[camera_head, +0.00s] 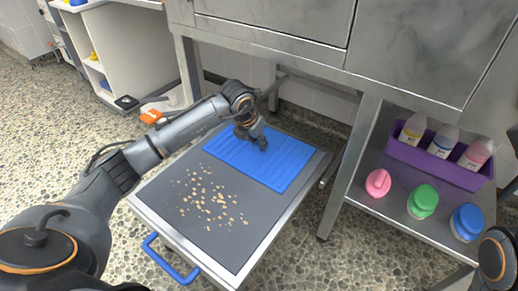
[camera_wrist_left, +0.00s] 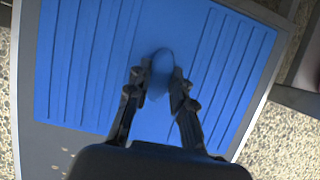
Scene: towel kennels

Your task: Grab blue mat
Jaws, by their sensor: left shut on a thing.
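The blue mat (camera_head: 283,170) lies flat at the back of a grey tray, with ridged strips across it. In the left wrist view the mat (camera_wrist_left: 90,60) fills most of the picture. My left gripper (camera_head: 254,143) reaches down onto the mat near its upper middle. In the left wrist view my left gripper (camera_wrist_left: 160,80) has its fingertips on either side of a raised blue part of the mat and is shut on it. My right gripper is not seen; only a dark part of my right arm shows at the lower right edge.
The pulled-out tray (camera_head: 236,250) has a blue handle (camera_head: 170,262) and scattered tan crumbs (camera_head: 210,200). A purple bin (camera_head: 405,153) with bottles stands on the right shelf, behind pink, green and blue containers. A metal frame and cabinet (camera_head: 400,50) overhang the tray's back.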

